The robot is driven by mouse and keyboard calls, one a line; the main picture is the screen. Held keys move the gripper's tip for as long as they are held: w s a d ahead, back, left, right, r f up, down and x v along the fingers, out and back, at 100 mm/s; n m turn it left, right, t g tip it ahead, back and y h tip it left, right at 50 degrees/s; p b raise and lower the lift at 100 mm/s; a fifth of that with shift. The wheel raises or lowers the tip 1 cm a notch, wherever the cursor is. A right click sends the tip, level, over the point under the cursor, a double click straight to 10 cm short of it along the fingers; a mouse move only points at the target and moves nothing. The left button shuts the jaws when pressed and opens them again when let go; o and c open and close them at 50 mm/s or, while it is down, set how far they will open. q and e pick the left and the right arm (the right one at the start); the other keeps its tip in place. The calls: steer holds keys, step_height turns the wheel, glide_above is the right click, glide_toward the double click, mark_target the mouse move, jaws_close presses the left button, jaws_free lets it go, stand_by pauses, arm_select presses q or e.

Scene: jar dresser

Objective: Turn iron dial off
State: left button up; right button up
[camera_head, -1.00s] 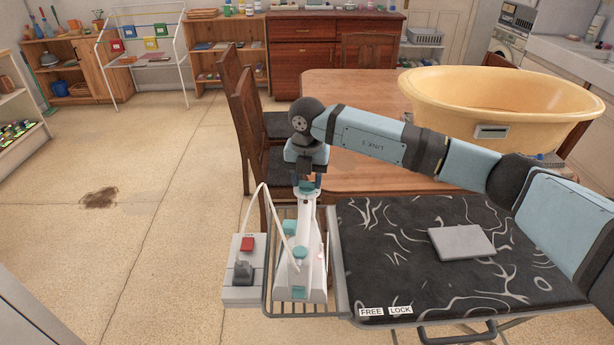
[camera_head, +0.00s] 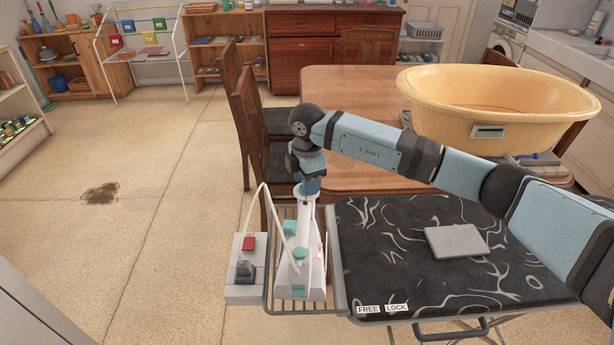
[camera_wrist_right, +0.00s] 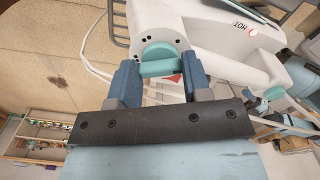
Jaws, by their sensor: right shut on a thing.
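The white and teal iron (camera_head: 299,262) stands upright on the wire rest at the left end of the ironing board (camera_head: 400,280). Its teal dial (camera_wrist_right: 159,59) shows in the right wrist view, on the white end of the iron. My right gripper (camera_wrist_right: 160,68) has one finger on each side of the dial and is shut on it. In the head view the right gripper (camera_head: 308,188) is at the iron's top and hides the dial. The dial's setting cannot be read. A "HOT" mark with a reddish light (camera_wrist_right: 252,31) shows on the iron. My left gripper is not in view.
A grey box with a red switch (camera_head: 248,243) is beside the rest, on the left. A grey pad (camera_head: 456,241) lies on the board. A wooden chair (camera_head: 250,130) and table (camera_head: 350,90) stand behind, with a yellow tub (camera_head: 440,110) on the table.

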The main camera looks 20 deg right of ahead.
steer(key=m+p, duration=0.1)
steer(key=m, duration=0.2)
steer(key=shift+r, duration=0.15)
steer(key=shift+m+p, duration=0.5)
steer(key=shift+m, duration=0.9)
steer(key=shift+p, duration=0.3)
steer(key=o, duration=0.9)
